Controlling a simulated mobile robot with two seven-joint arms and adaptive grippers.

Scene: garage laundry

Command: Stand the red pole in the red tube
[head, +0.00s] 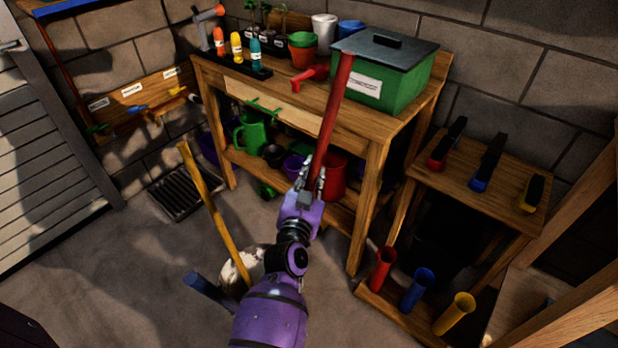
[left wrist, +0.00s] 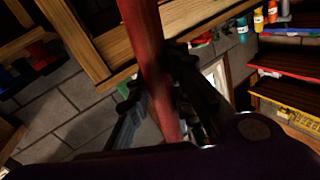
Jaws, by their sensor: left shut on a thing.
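The red pole (head: 331,122) is held by my left gripper (head: 313,182) near its lower end. It leans slightly, its top to the right in front of the green box. In the left wrist view the red pole (left wrist: 155,60) runs between the fingers of the left gripper (left wrist: 170,95). The red tube (head: 382,269) stands open at the lower right, in a low wooden rack, to the right of and below my gripper. The pole is apart from the tube. My right gripper is not in view.
A blue tube (head: 417,288) and a yellow tube (head: 455,313) stand beside the red one. The wooden bench (head: 375,160) with the green box (head: 385,80) is behind. A yellow pole (head: 205,205) and a blue pole (head: 209,294) are at the left. Open floor lies at front.

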